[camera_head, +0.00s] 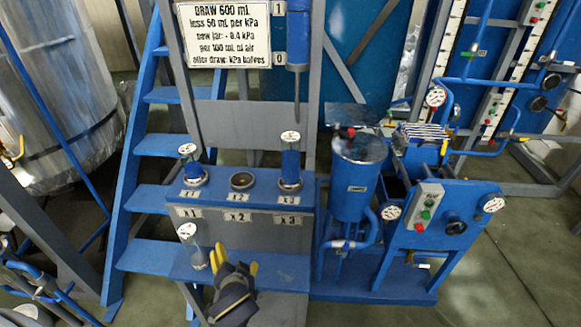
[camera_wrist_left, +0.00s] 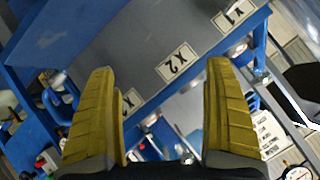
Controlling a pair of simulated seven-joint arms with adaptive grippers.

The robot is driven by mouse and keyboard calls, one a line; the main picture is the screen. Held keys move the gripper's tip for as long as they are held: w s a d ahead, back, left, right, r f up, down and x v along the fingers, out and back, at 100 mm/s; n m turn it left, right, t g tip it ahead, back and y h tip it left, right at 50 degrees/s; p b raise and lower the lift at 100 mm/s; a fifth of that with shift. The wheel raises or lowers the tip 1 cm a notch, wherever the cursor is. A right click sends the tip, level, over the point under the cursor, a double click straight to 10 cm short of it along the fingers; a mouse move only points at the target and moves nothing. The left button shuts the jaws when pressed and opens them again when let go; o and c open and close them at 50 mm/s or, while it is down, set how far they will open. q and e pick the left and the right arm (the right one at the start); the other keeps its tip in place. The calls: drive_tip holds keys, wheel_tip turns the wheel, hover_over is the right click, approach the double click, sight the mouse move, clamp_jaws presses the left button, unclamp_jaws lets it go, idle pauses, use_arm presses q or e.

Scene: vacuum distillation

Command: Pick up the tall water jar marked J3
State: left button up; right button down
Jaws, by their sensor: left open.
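A tall blue-filled jar (camera_head: 290,165) stands upright on the blue bench at the position marked X3, with a white round tag on top. A shorter blue-filled jar (camera_head: 194,174) stands at X1, and the X2 seat (camera_head: 242,181) between them is empty. A clear jar (camera_head: 197,257) with a white tag stands on the lower blue shelf. I cannot read J3 on any tag. My left gripper (camera_head: 236,263) is open and empty, in front of the lower shelf, right of the clear jar and below the X2 plate. Its yellow fingers (camera_wrist_left: 162,72) are spread wide in the left wrist view.
A sign (camera_head: 236,33) and a blue cylinder with a thin rod (camera_head: 298,55) are above the bench. A blue tank (camera_head: 356,180) with pipes and a valve panel (camera_head: 440,220) stand to the right. Blue steps (camera_head: 152,143) rise on the left.

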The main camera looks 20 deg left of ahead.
sight(292, 152)
use_arm(q)
drive_tip(key=w+d+r+n+t, duration=0.2)
drive_tip(key=w+r, duration=0.4)
drive_tip(key=w, duration=0.3)
drive_tip(key=w+d+r+n+t, duration=0.2)
drive_tip(key=w+d+r, duration=0.2)
drive_tip(key=w+r, duration=0.3)
drive_tip(key=w+d+r+n+t+y, duration=0.1)
drive_tip(key=w+d+r+n+t, duration=0.1)
drive_tip(key=w+r, duration=0.5)
drive_tip(key=shift+w+d+n, duration=0.15)
drive_tip(key=shift+w+d, duration=0.05)
drive_tip(key=shift+w, duration=0.5)
drive_tip(key=shift+w+d+n, duration=0.1)
drive_tip(key=shift+w+d, duration=0.1)
drive_tip(key=shift+w, duration=0.55)
drive_tip(key=shift+w+d+n, duration=0.15)
drive_tip(key=shift+w+d, duration=0.05)
drive_tip(key=shift+w, duration=0.5)
drive_tip(key=w, duration=0.2)
drive_tip(key=w+a, duration=0.1)
drive_tip(key=shift+w+r+t, duration=0.1)
drive_tip(key=shift+r+t, duration=0.2)
drive_tip(key=shift+x, duration=0.95)
drive_tip(key=c, duration=1.7)
